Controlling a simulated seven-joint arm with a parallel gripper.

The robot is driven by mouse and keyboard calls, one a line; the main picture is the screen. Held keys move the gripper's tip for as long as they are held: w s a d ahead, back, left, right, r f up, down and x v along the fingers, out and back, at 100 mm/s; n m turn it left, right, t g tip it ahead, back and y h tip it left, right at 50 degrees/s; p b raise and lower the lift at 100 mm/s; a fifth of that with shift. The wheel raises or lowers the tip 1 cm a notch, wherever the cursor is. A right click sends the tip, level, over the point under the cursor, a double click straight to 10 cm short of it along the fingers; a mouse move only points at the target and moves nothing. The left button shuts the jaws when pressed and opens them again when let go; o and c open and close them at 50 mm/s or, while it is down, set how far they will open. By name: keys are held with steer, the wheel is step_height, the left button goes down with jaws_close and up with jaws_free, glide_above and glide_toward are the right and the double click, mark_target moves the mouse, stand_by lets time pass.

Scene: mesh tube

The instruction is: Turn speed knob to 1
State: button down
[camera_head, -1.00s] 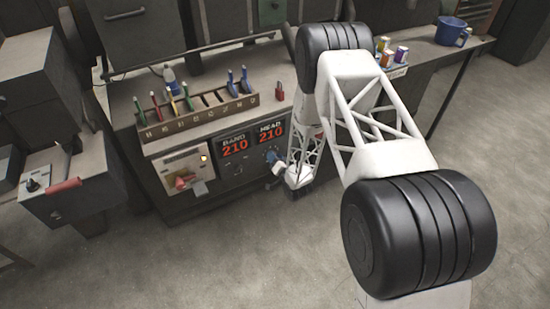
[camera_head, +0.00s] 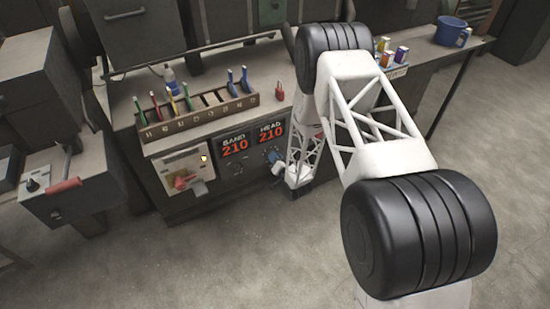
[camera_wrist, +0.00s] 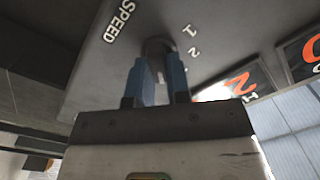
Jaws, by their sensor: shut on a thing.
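The speed knob (camera_wrist: 156,46) is a dark round knob on the grey panel, close to the printed word SPEED (camera_wrist: 119,22) in the wrist view. The numbers 1 (camera_wrist: 189,30) and 2 (camera_wrist: 194,51) are printed to its right. My gripper (camera_wrist: 160,66) has blue fingers on either side of the knob and is shut on it. The knob's pointer and exact setting are hidden. In the head view my gripper (camera_head: 273,158) is at the machine's front panel, below the HEAD display (camera_head: 271,134); the knob is hidden there.
The BAND display (camera_head: 235,146) and HEAD display both read 210. Left of them is a pale panel with a red handle (camera_head: 185,180). A rack of coloured tools (camera_head: 200,115) and a red padlock (camera_head: 280,91) sit on the bench above. The floor in front is clear.

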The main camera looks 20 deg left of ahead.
steer(key=shift+n, duration=0.4)
steer(key=n, duration=2.3)
steer(key=shift+s+a+f, duration=0.15)
steer(key=shift+s+a, duration=0.1)
steer(key=shift+s, duration=0.05)
steer(key=c, duration=1.1)
jaws_free()
steer(key=shift+v, duration=3.9)
